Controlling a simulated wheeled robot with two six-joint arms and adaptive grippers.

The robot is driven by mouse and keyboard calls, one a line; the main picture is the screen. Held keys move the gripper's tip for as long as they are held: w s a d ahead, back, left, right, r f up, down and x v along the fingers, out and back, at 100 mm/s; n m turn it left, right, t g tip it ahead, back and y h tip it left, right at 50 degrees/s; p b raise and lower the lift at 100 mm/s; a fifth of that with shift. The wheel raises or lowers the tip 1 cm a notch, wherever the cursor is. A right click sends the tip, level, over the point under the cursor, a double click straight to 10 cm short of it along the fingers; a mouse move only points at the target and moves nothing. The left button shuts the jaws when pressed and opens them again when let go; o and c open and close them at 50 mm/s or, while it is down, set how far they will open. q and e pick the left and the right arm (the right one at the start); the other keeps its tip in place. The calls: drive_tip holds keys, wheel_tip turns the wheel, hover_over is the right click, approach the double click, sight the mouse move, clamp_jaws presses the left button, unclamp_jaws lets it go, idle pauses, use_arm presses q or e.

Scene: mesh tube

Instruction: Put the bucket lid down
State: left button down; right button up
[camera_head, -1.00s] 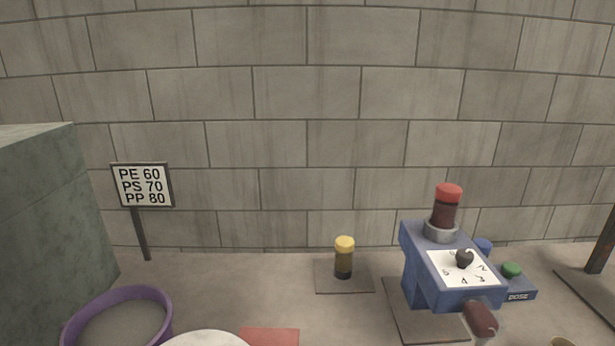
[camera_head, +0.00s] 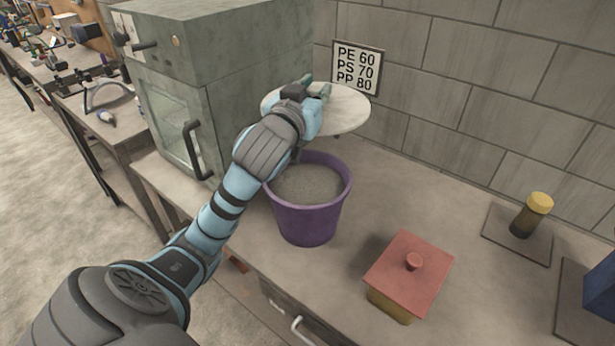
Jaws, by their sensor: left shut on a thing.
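The bucket lid (camera_head: 346,110) is a pale, round, flat disc in the head view, up behind the purple bucket. My left gripper (camera_head: 318,92) is at the lid's left part and shut on it; the fingertips are partly hidden by my own wrist. The lid appears held above the counter, in front of the wall sign. The purple bucket (camera_head: 308,222) stands upright and uncovered on the counter, filled with grey material. My left forearm passes over its left rim. My right gripper is not in view.
A green-grey oven-like cabinet (camera_head: 235,55) stands left of the bucket. A sign (camera_head: 357,67) stands behind the lid. A red-lidded box (camera_head: 409,268) and a yellow-capped jar (camera_head: 532,214) are to the right. Bare counter (camera_head: 420,200) lies between bucket and jar.

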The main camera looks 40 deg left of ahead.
use_arm(q)
drive_tip(key=shift+s+a+r+n+g+y, duration=0.15)
drive_tip(key=shift+a+r+n+y, duration=0.1)
drive_tip(key=shift+a+r, duration=0.2)
drive_tip(key=shift+s+a+r+n+g+y, duration=0.15)
drive_tip(key=shift+a+r+y, duration=0.15)
drive_tip(key=shift+r, duration=0.2)
wheel_tip(320, 180, down, 20)
drive_tip(key=b, duration=0.5)
drive_tip(key=shift+b, duration=0.3)
drive_tip(key=c, duration=1.8)
unclamp_jaws()
drive_tip(key=shift+d+r, duration=0.1)
drive_tip(key=o, duration=0.4)
drive_tip(key=shift+w, duration=0.1)
drive_tip(key=shift+o, duration=0.2)
